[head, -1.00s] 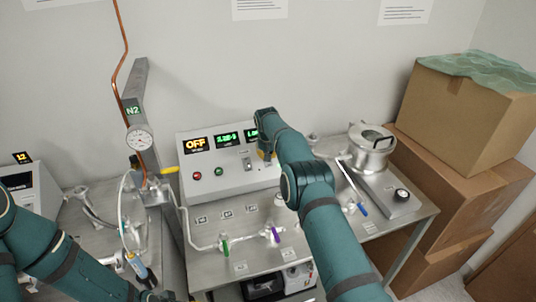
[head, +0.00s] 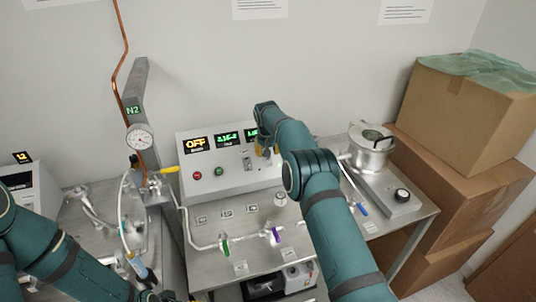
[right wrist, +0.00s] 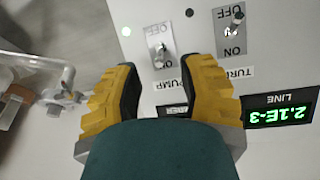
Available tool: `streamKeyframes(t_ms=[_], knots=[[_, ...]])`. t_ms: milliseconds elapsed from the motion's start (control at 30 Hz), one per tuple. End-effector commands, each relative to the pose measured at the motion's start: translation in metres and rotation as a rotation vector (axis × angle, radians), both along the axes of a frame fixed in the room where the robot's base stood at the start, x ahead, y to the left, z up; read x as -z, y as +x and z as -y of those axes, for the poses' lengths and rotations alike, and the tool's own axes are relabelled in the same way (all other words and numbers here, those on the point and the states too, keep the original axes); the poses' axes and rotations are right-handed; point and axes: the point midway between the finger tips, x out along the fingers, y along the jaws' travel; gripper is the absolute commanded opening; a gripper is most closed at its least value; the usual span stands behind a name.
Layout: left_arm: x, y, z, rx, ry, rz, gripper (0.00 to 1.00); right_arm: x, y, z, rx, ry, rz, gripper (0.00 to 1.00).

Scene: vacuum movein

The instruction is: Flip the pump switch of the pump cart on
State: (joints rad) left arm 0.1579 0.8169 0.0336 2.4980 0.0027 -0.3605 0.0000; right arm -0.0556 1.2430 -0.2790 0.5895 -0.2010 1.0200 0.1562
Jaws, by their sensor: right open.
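The pump cart's sloped control box (head: 222,180) stands at the back of the steel bench, its left display reading OFF. My right gripper (right wrist: 160,78) is open and empty at the right part of this panel. In the right wrist view, which is upside down, the pump switch (right wrist: 160,48), a small metal lever on a grey ON/OFF plate, lies just beyond and between the open fingers. The turbo switch (right wrist: 233,33) is beside it, past the right-hand finger. In the head view my right gripper (head: 265,147) covers the pump switch. My left arm is at lower left, its gripper unclear.
Red (head: 197,175) and green (head: 219,171) buttons sit on the box's left. Valves with green (head: 225,246) and purple (head: 276,236) handles stand in front. A lidded metal chamber (head: 370,150) and cardboard boxes (head: 470,110) are at right. A gauge (head: 139,139) stands at left.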

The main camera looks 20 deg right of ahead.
Motion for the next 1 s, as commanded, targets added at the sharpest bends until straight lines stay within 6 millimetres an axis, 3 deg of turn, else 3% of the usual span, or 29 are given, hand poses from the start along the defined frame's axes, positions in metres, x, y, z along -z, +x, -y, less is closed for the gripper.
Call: streamKeyframes(t_ms=[200, 433, 633, 1000], knots=[[0.000, 0.000, 0.000, 0.000, 0.000, 0.000, 0.47, -0.045, -0.013, -0.005, -0.001, 0.000, 0.001, 0.40], [0.000, 0.000, 0.000, 0.000, 0.000, 0.000, 0.47, -0.078, -0.024, -0.008, -0.001, -0.001, -0.001, 0.40], [0.000, 0.000, 0.000, 0.000, 0.000, 0.000, 0.47, -0.088, -0.027, -0.009, 0.000, -0.001, -0.003, 0.40], [0.000, 0.000, 0.000, 0.000, 0.000, 0.000, 0.47, -0.088, -0.027, -0.009, 0.000, -0.001, -0.003, 0.40]])
